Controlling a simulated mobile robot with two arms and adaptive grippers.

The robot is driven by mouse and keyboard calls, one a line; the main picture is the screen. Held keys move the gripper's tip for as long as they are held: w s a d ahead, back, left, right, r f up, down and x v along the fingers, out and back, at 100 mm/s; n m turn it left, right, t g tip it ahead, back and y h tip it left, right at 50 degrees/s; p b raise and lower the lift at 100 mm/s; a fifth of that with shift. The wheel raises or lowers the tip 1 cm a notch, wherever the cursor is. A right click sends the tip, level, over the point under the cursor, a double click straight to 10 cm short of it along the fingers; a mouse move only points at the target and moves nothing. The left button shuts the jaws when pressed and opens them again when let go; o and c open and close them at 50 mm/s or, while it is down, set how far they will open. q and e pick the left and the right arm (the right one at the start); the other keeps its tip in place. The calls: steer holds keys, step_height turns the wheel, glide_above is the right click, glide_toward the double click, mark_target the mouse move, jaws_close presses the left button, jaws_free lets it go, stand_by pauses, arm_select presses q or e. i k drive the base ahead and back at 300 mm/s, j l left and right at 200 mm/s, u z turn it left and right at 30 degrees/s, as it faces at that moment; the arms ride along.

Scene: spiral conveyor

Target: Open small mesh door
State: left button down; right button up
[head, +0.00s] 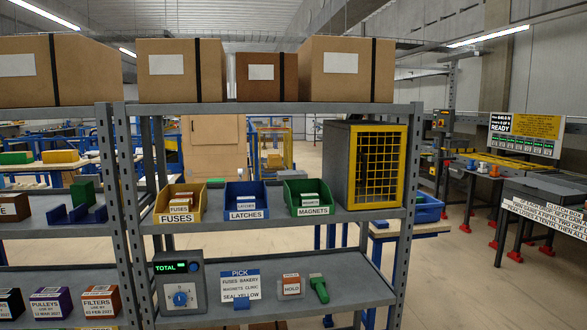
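The small mesh door (377,166) is a yellow-framed wire grid on the front of a dark grey box (338,165). The box stands at the right end of the upper shelf of a grey rack. The door looks shut against the box, and the space behind the mesh is dark. Neither of my grippers shows in the head view.
On the upper shelf (285,219) are a yellow fuses bin (178,217), a blue latches bin (246,214) and a green magnets bin (313,210). The lower shelf holds a dial box (180,298) and a green-handled tool (319,289). Cardboard boxes (345,85) stand on top.

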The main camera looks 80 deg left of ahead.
mark_target(404, 136)
steer(key=u, duration=1.9)
